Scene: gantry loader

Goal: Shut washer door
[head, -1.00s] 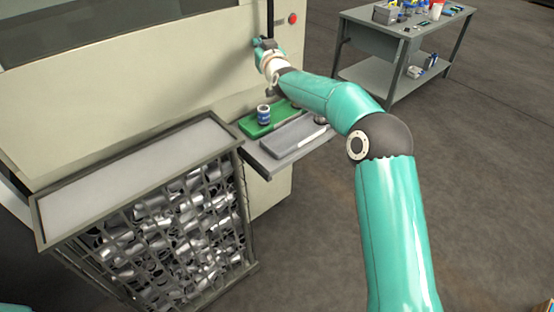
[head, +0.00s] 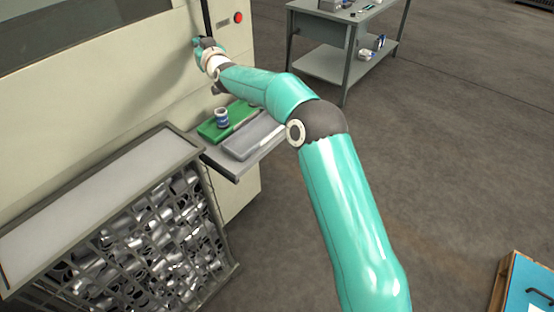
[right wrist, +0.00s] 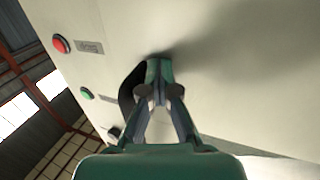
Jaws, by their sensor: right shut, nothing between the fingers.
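The washer is the large cream machine (head: 120,85) at the left of the head view, with a dark window (head: 70,25) in its front. A thin dark upright bar (head: 206,16) runs down its front near the right edge. My right gripper (head: 203,43) is at the lower end of this bar, close to the cream front. In the right wrist view its fingers (right wrist: 158,68) are together and empty, by the cream panel (right wrist: 235,75). A curved black part (right wrist: 130,92) shows just left of the fingers. I cannot tell whether they touch it. My left gripper is out of view.
A red button (head: 238,17) is right of the bar. A shelf below holds a green tray (head: 210,132) with a small can (head: 222,117) and a grey tray (head: 250,138). A basket of metal parts (head: 100,185) stands in front.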

